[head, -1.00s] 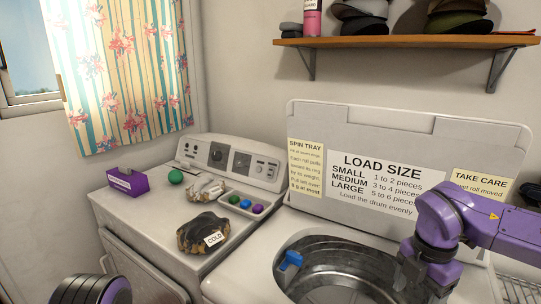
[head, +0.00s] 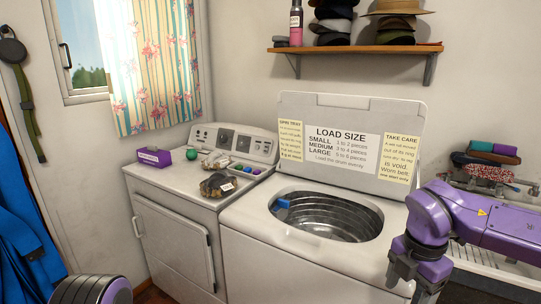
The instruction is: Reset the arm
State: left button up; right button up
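My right arm comes in from the right in purple and grey. Its gripper (head: 408,283) points down in front of the right side of the open top-loading washer (head: 262,238); its fingertips are small and partly cut off, so I cannot tell whether it is open. Of my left arm only a rounded grey and purple link (head: 92,290) shows at the bottom left edge; its gripper is outside the picture. The washer's steel drum (head: 325,215) is open, with a blue piece (head: 282,203) at its left rim.
The dryer (head: 180,235) left of the washer carries a purple box (head: 154,156), a green ball (head: 192,154), a dark labelled bundle (head: 217,185) and a tray of coloured balls. A hat shelf (head: 355,49) hangs above. Folded cloths (head: 486,155) lie over a sink at right.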

jog(key=w+d+f+n+t+h+b, duration=0.1)
jog(key=w+d+f+n+t+h, duration=0.2)
jog(key=n, duration=0.4)
jog(key=w+f+n+t+h, duration=0.2)
jog(key=f+n, duration=0.3)
jog(key=n, duration=0.2)
notch_tip(320, 180, down, 15)
jog(key=s+a+n+t+b, duration=0.2)
jog(key=s+n+b, duration=0.1)
jog(key=n, duration=1)
pick_arm(q)
notch_tip(320, 180, down, 8)
jog(key=b, duration=0.4)
jog(key=shift+s+f, duration=0.15)
pick_arm(e)
jog(key=s+d+f+n+g+y, duration=0.1)
jog(key=s+d+f+n+g, duration=0.1)
jog(key=s+f+n, duration=1.3)
jog(key=s+f+g, duration=0.1)
jog(key=s+f, duration=0.6)
jog(key=s, duration=0.4)
jog(key=shift+d+n+g+y, duration=0.15)
jog(key=shift+n+g+y, duration=0.15)
jog(key=shift+n+g, duration=0.1)
